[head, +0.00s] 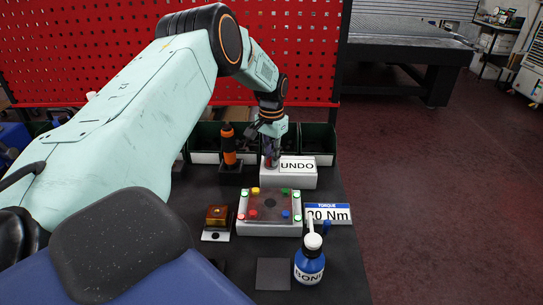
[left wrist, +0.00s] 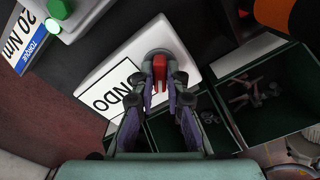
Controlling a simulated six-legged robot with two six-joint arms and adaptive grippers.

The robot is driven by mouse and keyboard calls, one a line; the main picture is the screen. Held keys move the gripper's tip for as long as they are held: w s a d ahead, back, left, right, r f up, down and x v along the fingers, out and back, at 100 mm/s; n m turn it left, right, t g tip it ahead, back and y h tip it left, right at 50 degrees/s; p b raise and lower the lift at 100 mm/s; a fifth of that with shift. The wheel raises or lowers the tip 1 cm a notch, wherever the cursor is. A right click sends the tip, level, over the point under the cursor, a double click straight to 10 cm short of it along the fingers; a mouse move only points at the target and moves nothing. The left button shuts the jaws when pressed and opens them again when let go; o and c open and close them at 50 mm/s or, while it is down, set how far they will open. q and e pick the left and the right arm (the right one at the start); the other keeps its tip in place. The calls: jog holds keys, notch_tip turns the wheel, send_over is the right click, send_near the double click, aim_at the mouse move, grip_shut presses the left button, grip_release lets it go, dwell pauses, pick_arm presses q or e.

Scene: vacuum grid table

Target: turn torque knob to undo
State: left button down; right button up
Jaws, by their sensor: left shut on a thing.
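The torque knob (left wrist: 160,68) is red in the left wrist view, on a grey round base on the white box (head: 288,183). The box has an "UNDO" label (head: 297,165), which also shows in the left wrist view (left wrist: 112,97). My left gripper (left wrist: 161,84) is shut on the knob, one finger on each side of its red grip. In the head view my left gripper (head: 270,152) reaches down onto the left part of the box and mostly hides the knob. My right gripper is not in view.
An orange-and-black driver (head: 228,145) stands close left of the box. Green bins (head: 310,139) line the back before a red perforated panel (head: 90,60). In front are a lit button board (head: 269,230), a "20 Nm" torque sign (head: 340,214), an amber light (head: 217,216) and a blue bottle (head: 310,267).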

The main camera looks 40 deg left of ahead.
aim_at(271, 158)
pick_arm(q)
jog(key=shift+m, duration=0.9)
jog(key=c, duration=1.4)
grip_release()
jog(key=shift+s+r, duration=0.15)
jog(key=shift+s, duration=0.05)
jog(key=shift+o, duration=0.2)
jog(key=shift+w, duration=0.15)
jog(key=shift+r, duration=0.15)
notch_tip(271, 158, up, 12)
jog(key=shift+f, duration=0.2)
